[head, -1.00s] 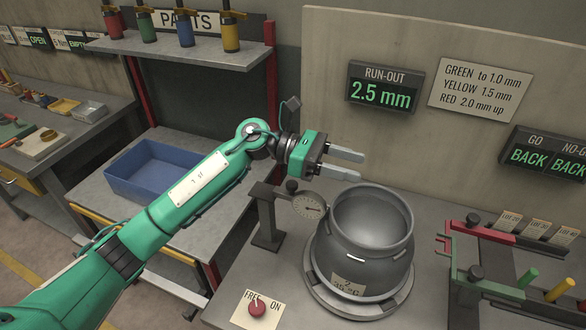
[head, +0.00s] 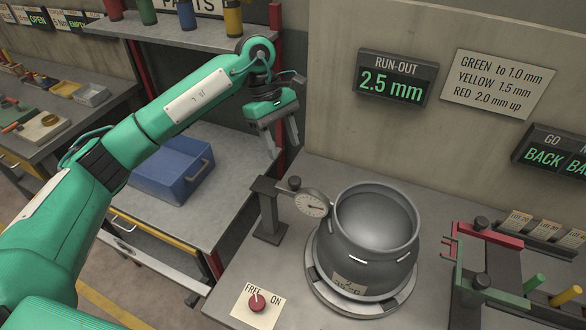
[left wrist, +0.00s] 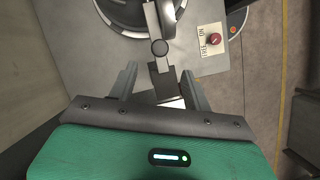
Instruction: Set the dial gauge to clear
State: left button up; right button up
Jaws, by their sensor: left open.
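The dial gauge (head: 311,204) sits on a dark post stand (head: 268,212), with its face at the left rim of a grey metal pot (head: 375,240). My left gripper (head: 283,147) is open and empty, pointing down above and behind the gauge stand. The run-out display (head: 392,80) reads 2.5 mm. My right gripper is not in view.
A red knob (head: 256,302) on a FREE/ON plate is at the bench front. A blue bin (head: 172,172) stands on the left bench. A red and green fixture (head: 480,265) stands right of the pot. A shelf post (head: 277,80) rises behind my gripper.

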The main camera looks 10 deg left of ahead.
aim_at(293, 179)
pick_arm(q)
jog(key=p+x, duration=0.3)
jog(key=x, duration=0.5)
jog(key=shift+s+d+f, duration=0.1)
jog(key=shift+d, duration=0.05)
jog(key=shift+d+f, duration=0.1)
jog(key=shift+f, duration=0.25)
grip_shut()
jog(key=a+b, duration=0.3)
jog(key=w+a+b, duration=0.1)
jog(key=a+b, duration=0.2)
jog(key=a, duration=0.1)
jog(key=shift+w+f, duration=0.15)
jog(key=shift+f, duration=0.05)
jog(key=shift+a+r, duration=0.15)
jog(key=shift+a, duration=0.2)
jog(key=shift+r, duration=0.1)
